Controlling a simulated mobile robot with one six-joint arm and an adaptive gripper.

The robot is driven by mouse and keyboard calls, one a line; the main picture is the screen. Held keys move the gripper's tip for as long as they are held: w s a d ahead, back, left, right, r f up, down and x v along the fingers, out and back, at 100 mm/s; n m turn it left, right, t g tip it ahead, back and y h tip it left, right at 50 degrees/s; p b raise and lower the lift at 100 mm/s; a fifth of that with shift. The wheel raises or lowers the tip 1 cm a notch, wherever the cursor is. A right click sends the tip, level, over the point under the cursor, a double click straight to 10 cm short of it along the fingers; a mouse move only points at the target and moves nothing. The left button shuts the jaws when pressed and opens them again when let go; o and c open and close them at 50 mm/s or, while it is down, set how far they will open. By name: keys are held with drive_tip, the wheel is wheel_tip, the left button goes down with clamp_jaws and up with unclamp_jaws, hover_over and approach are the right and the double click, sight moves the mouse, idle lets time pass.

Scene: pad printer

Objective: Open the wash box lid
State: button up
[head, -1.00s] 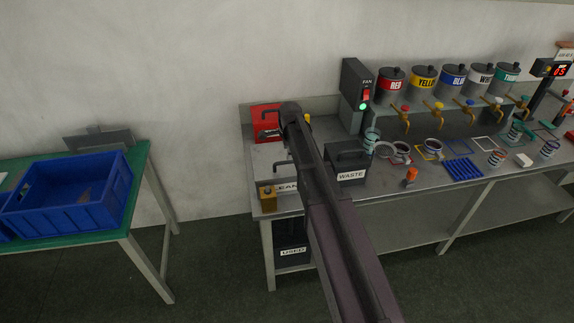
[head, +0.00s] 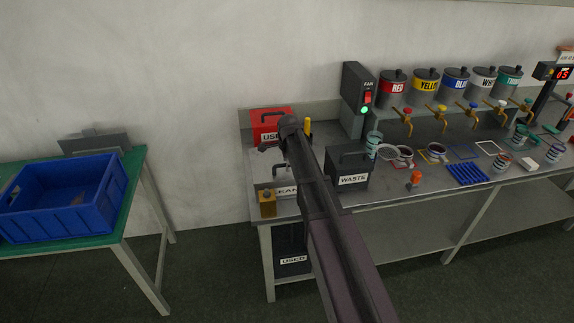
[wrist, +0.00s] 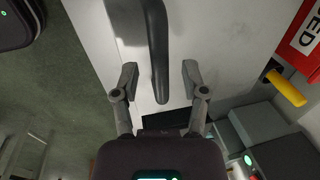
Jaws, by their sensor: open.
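The pale grey box lid (head: 262,170) at the left end of the bench, over a label reading partly "…EAN", has a dark bar handle (head: 282,168). I take it for the wash box lid; it looks shut. In the wrist view the pale lid (wrist: 190,25) and its dark handle (wrist: 156,45) are close up. My gripper (wrist: 160,72) is open, with one finger on each side of the handle's near end. I cannot tell if they touch. In the head view my arm hides part of the lid.
A red "USED" box (head: 264,131) stands behind, with a yellow bar (head: 307,126) beside it. A dark "WASTE" box (head: 350,161) and the fan unit (head: 355,85) stand to the right. A blue crate (head: 60,215) is on the left table.

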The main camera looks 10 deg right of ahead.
clamp_jaws()
drive_tip(key=shift+a+r, duration=0.1)
idle(0.3)
